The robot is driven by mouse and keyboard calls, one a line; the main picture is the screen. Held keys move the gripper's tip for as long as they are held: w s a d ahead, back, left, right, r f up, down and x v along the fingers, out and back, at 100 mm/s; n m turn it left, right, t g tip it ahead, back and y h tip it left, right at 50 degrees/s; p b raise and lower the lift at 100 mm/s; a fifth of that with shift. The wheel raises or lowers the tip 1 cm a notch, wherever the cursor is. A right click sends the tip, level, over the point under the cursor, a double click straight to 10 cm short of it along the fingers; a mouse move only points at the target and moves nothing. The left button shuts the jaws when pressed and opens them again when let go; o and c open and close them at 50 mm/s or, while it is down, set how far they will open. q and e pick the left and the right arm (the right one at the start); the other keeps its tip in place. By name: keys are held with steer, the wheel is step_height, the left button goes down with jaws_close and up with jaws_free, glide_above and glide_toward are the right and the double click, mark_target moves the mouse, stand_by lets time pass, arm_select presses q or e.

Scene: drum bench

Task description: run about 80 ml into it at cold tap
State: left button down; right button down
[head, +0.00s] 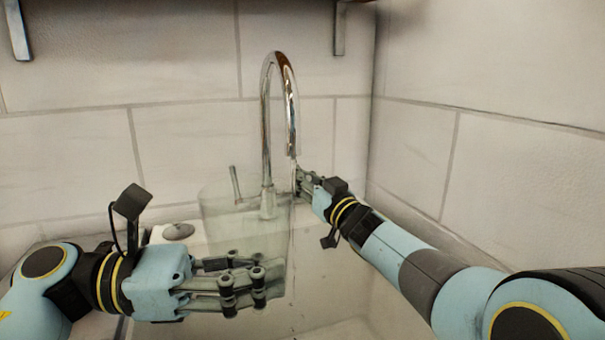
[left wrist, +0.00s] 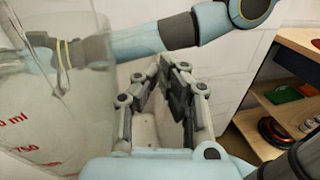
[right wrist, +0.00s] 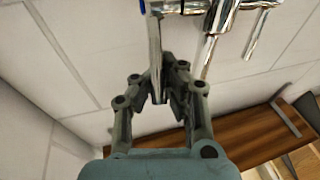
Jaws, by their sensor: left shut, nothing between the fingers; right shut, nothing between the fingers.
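A clear jug (head: 222,210) with faint walls stands below the chrome tap (head: 284,75). In the left wrist view the jug (left wrist: 40,110) fills the left side and shows red ml marks. I cannot make out water in it. My left gripper (head: 272,280) is shut and empty beside the jug in the picture; it also shows in the left wrist view (left wrist: 173,70). My right gripper (head: 300,178) is shut and empty at the tap's right side. In the right wrist view, its fingers (right wrist: 170,75) are close to a chrome lever (right wrist: 155,50) with a blue mark above.
Another tap lever (head: 235,184) stands left of the spout. A grey round piece (head: 178,231) sits on a white surface behind my left gripper. Tiled walls close off the back and right. A wooden shelf (left wrist: 262,105) with several items shows in the left wrist view.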

steer(key=shift+d+r+t, duration=0.1)
steer(key=shift+d+t, duration=0.15)
steer(key=shift+t, duration=0.05)
stand_by(0.4)
steer(key=c, duration=2)
jaws_free()
steer(key=o, duration=0.6)
steer(key=shift+d, duration=0.15)
steer(key=shift+o, duration=0.2)
steer(key=shift+s, duration=0.1)
steer(key=shift+s, duration=0.1)
steer(key=shift+s+f, duration=0.2)
steer(key=v, duration=0.6)
steer(key=shift+s+d, duration=0.3)
